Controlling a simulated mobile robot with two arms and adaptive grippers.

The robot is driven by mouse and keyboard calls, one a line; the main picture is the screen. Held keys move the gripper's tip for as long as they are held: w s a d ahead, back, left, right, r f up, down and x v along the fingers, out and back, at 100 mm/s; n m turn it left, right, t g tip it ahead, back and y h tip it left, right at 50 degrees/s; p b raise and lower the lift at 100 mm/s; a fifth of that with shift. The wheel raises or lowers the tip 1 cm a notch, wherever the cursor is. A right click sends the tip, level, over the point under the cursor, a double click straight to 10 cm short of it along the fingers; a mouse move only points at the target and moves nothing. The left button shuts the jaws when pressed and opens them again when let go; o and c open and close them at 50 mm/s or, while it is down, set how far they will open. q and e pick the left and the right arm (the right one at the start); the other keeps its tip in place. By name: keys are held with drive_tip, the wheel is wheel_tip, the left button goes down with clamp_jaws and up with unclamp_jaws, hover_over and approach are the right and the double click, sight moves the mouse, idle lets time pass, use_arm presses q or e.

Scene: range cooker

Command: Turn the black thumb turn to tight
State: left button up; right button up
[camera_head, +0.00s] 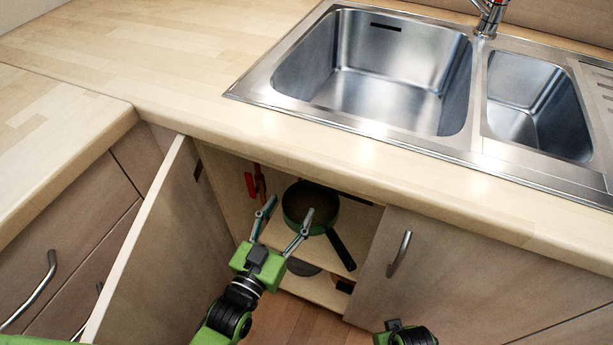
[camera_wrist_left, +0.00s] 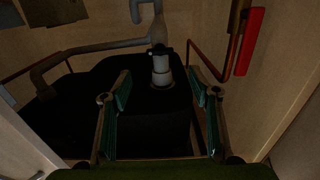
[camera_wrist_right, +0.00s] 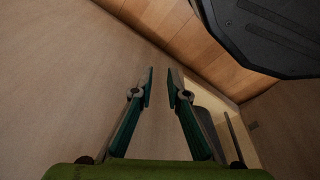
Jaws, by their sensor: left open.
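In the left wrist view a pale grey upright fitting (camera_wrist_left: 161,72) with a dark collar stands beyond my left gripper, under grey drain pipes. A small black part (camera_wrist_left: 158,50) at its top could be the black thumb turn; it is too dark to be sure. My left gripper (camera_wrist_left: 160,90) is open and empty, its fingertips apart from the fitting, which shows between them. In the head view the left gripper (camera_head: 288,212) reaches into the open cupboard under the sink. My right gripper (camera_wrist_right: 162,88) is slightly open and empty, low in front of the cupboard front.
A red handle (camera_wrist_left: 249,42) and a reddish pipe (camera_wrist_left: 212,66) are at the right. The open door (camera_head: 160,245) stands left of my left arm; the right door (camera_head: 435,262) is closed.

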use_arm(q)
drive_tip(key=b+x, duration=0.1)
drive_tip(key=x, duration=0.9)
use_arm(e)
drive_tip(key=r, duration=0.1)
drive_tip(key=w+r, duration=0.1)
drive_tip(key=r, duration=0.2)
drive_tip(key=shift+w+r, duration=0.35)
use_arm(q)
drive_tip(key=c, duration=1.1)
